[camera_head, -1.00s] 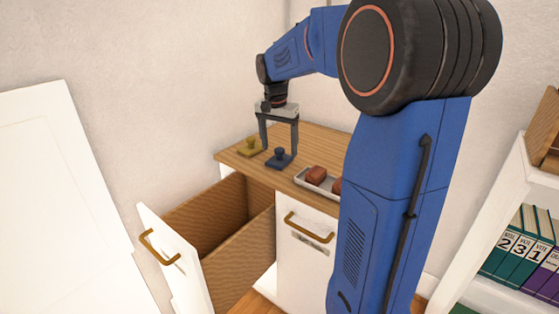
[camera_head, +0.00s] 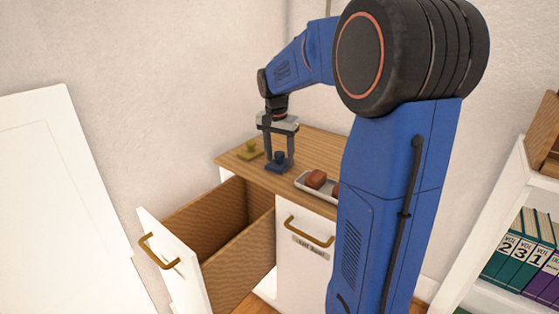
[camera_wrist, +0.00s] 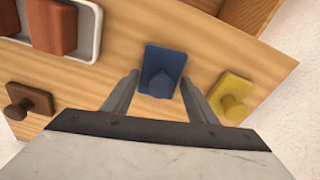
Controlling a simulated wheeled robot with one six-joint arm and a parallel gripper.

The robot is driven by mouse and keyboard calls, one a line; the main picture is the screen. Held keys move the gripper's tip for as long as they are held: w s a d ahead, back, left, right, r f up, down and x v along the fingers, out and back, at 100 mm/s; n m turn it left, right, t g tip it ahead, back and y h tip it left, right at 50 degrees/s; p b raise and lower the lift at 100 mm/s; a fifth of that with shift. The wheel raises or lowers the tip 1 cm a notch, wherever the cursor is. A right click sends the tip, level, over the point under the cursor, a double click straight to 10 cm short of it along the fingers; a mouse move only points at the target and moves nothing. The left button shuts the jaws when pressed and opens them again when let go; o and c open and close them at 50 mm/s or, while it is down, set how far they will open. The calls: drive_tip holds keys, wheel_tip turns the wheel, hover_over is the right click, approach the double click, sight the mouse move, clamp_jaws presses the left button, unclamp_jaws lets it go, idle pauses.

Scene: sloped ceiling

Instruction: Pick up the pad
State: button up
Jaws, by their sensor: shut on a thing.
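A blue pad with a round knob (camera_head: 277,166) is on the wooden cabinet top, near its front edge. It also shows in the wrist view (camera_wrist: 164,62). My gripper (camera_head: 279,159) points down over it, one finger on each side. It is shut on the blue pad, which still looks to be at the level of the top. In the wrist view my gripper (camera_wrist: 160,82) has its fingers beside the pad. A yellow pad (camera_head: 249,152) lies behind and left of it, and a brown pad (camera_wrist: 29,101) shows at the left of the wrist view.
A white tray (camera_head: 303,184) with reddish-brown blocks (camera_head: 316,178) stands right of the blue pad. An open drawer (camera_head: 172,279) juts out at the cabinet's left. A white panel (camera_head: 60,190) leans at the left wall.

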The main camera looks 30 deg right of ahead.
sight(280, 153)
wheel_tip(280, 153, up, 10)
idle(0.5)
drive_tip(key=o, duration=0.3)
drive_tip(key=shift+c, duration=1)
drive_tip(key=shift+s, duration=0.1)
